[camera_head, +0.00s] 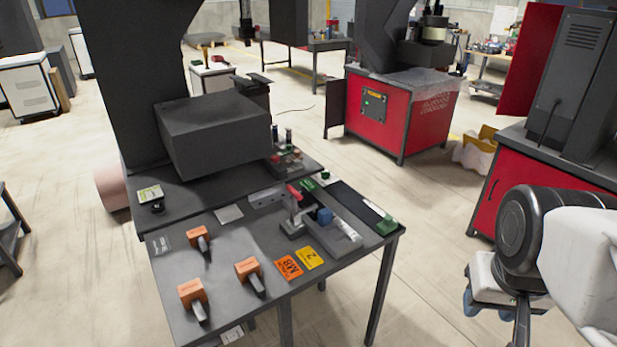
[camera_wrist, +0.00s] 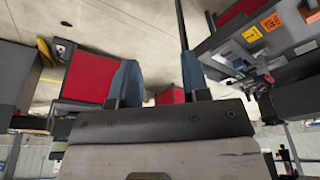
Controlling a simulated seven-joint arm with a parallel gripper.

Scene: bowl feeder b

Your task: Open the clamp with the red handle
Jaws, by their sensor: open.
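The clamp's red handle (camera_head: 294,193) stands up near the middle of the worktable. Its grey metal base (camera_head: 293,229) sits beside a blue block (camera_head: 324,216) on a light grey bar. The clamp is small and dark at the right of the wrist view, where its details are hard to tell. My gripper (camera_head: 503,303) is at the lower right of the head view, well away from the table and clamp. Its two blue fingers are spread with nothing between them in the wrist view (camera_wrist: 158,78).
The dark worktable (camera_head: 225,280) carries an orange label (camera_head: 287,267), a yellow label (camera_head: 310,257) and three orange-handled tools at the front left. A large dark box (camera_head: 215,135) overhangs the table's back. A red cabinet (camera_head: 380,113) stands behind. Open floor lies between table and gripper.

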